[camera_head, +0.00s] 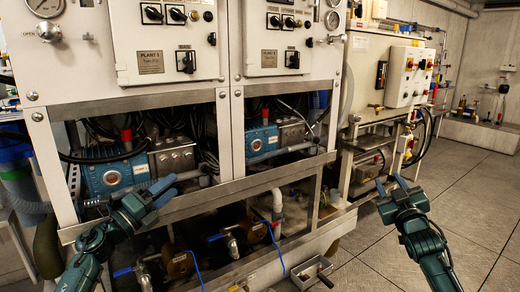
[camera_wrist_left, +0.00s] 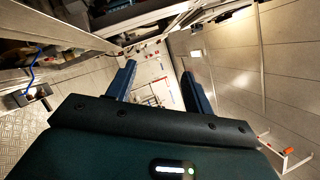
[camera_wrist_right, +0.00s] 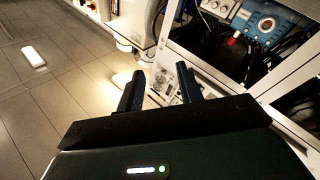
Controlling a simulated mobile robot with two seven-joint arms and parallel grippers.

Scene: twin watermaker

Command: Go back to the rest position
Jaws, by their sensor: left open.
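My left gripper (camera_head: 163,190) is in front of the lower frame of the white watermaker cabinet (camera_head: 140,50), near a blue pump (camera_head: 115,172). Its two fingers stand apart and nothing is between them; they also show apart in the left wrist view (camera_wrist_left: 158,88). My right gripper (camera_head: 391,187) is over the open floor to the right of the cabinet. Its fingers are spread and empty, and they show apart in the right wrist view (camera_wrist_right: 160,88). Neither gripper visibly holds anything.
Blue-handled valves (camera_head: 230,241) and a grey box with a lever (camera_head: 312,271) sit low at the cabinet's front. A second blue pump (camera_head: 262,142) is behind the frame. A white control box (camera_head: 405,75) stands further right. The tiled floor (camera_head: 470,200) at the right is clear.

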